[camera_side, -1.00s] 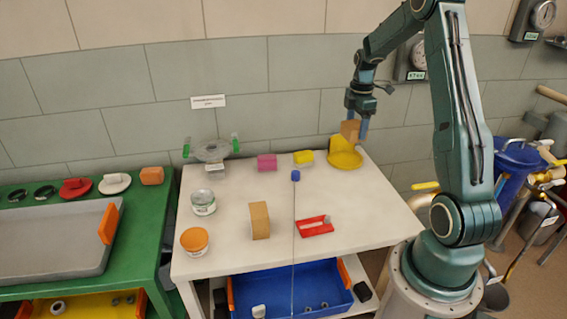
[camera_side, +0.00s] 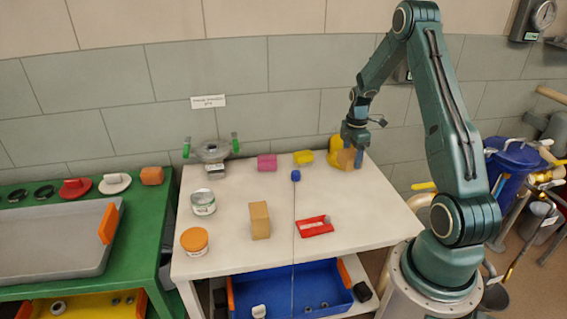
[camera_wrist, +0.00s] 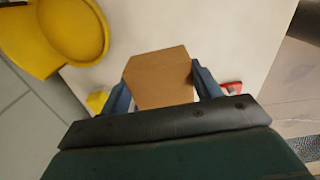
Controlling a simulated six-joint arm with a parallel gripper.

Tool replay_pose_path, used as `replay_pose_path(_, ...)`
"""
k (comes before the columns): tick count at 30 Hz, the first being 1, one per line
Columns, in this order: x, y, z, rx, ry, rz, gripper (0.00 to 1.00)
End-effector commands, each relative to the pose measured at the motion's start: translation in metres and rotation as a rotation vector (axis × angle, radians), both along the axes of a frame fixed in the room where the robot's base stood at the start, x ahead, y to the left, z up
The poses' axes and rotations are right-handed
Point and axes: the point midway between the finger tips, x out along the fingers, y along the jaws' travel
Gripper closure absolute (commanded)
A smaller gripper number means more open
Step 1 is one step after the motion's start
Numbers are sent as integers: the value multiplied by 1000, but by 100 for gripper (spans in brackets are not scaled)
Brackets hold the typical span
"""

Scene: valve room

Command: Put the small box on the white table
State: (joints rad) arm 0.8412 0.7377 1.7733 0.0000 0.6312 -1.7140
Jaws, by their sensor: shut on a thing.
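The small box (camera_side: 346,158), plain tan cardboard, is between the fingers of my gripper (camera_side: 350,152) over the back right part of the white table (camera_side: 345,210). In the wrist view the small box (camera_wrist: 160,78) fills the space between the two blue fingers of my gripper (camera_wrist: 161,92), and the white table (camera_wrist: 205,30) shows beneath it. The gripper is shut on the box. The box is low, close to the table top; I cannot tell whether it touches.
A yellow round-topped object (camera_side: 335,146) stands just behind the box; in the wrist view it (camera_wrist: 72,28) is apart, at upper left. The front right is clear.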

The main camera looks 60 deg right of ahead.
Motion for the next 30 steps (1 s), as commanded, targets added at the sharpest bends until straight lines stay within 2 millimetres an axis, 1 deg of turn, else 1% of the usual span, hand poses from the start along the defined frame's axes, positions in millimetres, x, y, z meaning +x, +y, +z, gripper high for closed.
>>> replay_pose_path(1, -1, 1, -11, 3, 2, 0, 60)
replay_pose_path(3, 0, 1, -23, 2, 2, 0, 60)
replay_pose_path(7, 0, 1, -41, 1, 2, 0, 60)
replay_pose_path(12, 0, 0, -51, -1, -1, 0, 60)
replay_pose_path(17, 0, 0, -52, -1, -1, 0, 60)
replay_pose_path(20, 0, 0, -56, 0, 0, 0, 60)
replay_pose_path(27, 0, 0, -81, 1, 2, 0, 60)
replay_pose_path(30, 0, 0, -88, 0, 0, 0, 60)
